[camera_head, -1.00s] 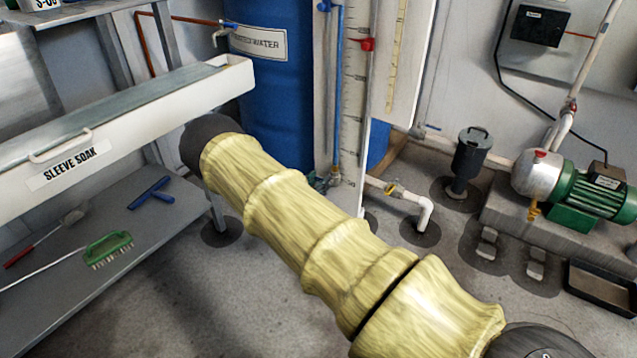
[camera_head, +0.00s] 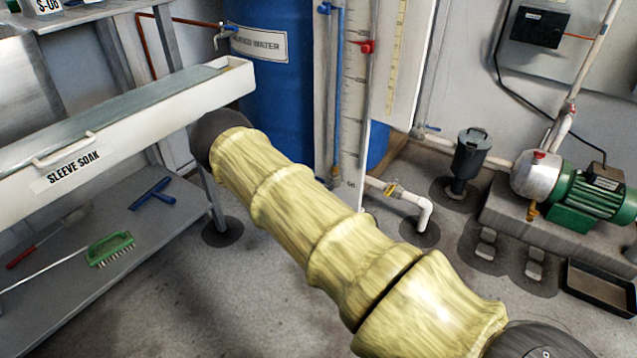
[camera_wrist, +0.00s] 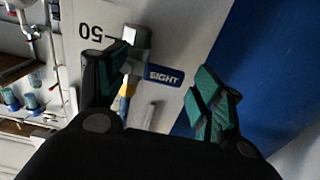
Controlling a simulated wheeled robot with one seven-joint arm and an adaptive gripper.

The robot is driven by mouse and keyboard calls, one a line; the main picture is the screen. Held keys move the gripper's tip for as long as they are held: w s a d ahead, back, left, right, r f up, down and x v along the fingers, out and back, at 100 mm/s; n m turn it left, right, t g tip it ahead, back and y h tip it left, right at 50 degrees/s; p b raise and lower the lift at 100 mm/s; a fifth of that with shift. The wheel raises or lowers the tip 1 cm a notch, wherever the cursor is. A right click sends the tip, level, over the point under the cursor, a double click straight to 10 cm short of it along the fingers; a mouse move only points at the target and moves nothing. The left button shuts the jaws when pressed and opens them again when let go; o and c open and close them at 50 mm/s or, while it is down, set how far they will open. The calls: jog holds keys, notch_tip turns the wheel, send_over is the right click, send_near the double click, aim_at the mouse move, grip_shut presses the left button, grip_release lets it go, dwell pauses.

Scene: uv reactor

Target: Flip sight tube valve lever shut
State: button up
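In the wrist view, a blue plate marked SIGHT (camera_wrist: 164,77) sits against the white scale board (camera_wrist: 185,22), beside a grey metal fitting (camera_wrist: 136,37). It looks like the valve's lever, though I cannot be sure. A yellow and blue piece (camera_wrist: 126,92) shows below the fitting. My gripper (camera_wrist: 158,90) is open, its left finger close to the fitting and its right finger to the right of the plate. I cannot tell whether either finger touches anything.
The blue water drum (camera_head: 272,95) stands just left of the scale board. The sleeve soak trough (camera_head: 130,118) and its shelf rack are at left. A white floor pipe (camera_head: 425,208), a dark canister (camera_head: 470,155) and a green pump (camera_head: 590,195) are at right.

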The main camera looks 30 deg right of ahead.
jog(key=shift+a, duration=0.1)
jog(key=v, duration=1.2)
jog(key=shift+s+f, duration=0.1)
jog(key=shift+s, duration=0.05)
jog(key=s+a+f+n+y+p, duration=0.2)
jog(key=s+f+n+y, duration=0.3)
jog(key=s, duration=0.6)
jog(key=s+a+f+n+y+p, duration=0.2)
jog(key=s+a+f+n+y, duration=0.25)
jog(key=s, duration=0.65)
jog(key=s+a+r+n+g+y+p, duration=0.2)
jog(key=s+a+g+y, duration=0.25)
jog(key=s, duration=0.85)
jog(key=s+a+r+n+g+y+p, duration=0.1)
jog(key=s+a+n+g+y, duration=0.15)
jog(key=s+a, duration=0.7)
jog(key=s+d+r+p, duration=0.1)
jog(key=d+r+p, duration=0.1)
jog(key=r+p, duration=1.7)
jog(key=s+d+r+p, duration=0.1)
jog(key=s+r+p, duration=0.1)
jog(key=r+p, duration=1.7)
jog(key=shift+d+m, duration=0.35)
jog(key=shift+m, duration=0.05)
